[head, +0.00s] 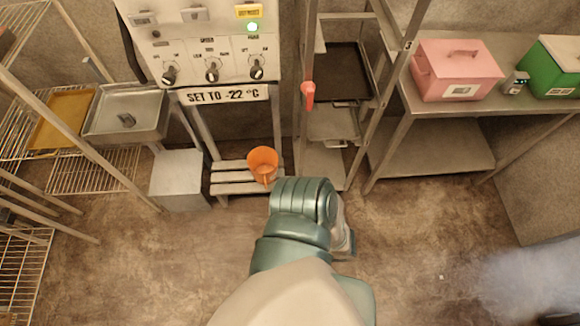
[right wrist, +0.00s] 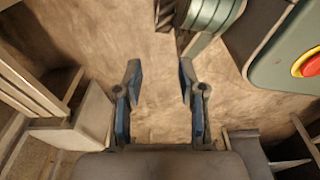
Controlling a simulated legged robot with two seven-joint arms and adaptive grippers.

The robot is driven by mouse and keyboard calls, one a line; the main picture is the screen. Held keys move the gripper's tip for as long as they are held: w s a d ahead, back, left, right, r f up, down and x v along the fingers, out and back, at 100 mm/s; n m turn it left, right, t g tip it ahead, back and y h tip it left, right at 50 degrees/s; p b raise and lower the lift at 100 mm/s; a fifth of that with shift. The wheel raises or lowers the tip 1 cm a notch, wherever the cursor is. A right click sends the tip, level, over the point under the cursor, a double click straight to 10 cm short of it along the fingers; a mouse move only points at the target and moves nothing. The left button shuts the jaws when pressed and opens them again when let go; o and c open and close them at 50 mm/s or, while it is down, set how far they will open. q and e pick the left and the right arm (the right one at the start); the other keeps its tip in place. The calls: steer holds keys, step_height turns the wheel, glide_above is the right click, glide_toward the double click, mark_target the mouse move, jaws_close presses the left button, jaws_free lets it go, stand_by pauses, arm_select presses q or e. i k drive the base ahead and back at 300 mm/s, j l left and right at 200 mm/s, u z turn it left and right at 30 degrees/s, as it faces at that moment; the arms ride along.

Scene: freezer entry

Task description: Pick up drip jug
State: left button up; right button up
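The drip jug appears to be the orange jug (head: 263,161), upright on a low slatted stand (head: 232,187) below the control panel in the head view. An arm of mine reaches up from the bottom of that view, its bent teal joint just below and right of the jug. The jug does not show in the right wrist view. There my right gripper (right wrist: 158,68) is open, with nothing between its fingers and bare floor beyond them. My left gripper is not in view.
A metal box (head: 180,180) stands left of the stand. A metal sink (head: 127,112) and a tan tray (head: 63,120) are at left. A red-handled item (head: 308,95) hangs by the rack. Pink (head: 456,70) and green (head: 552,68) boxes sit on the right bench. The floor in front is clear.

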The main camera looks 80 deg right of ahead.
mark_target(263, 161)
steer(key=z, duration=2.2)
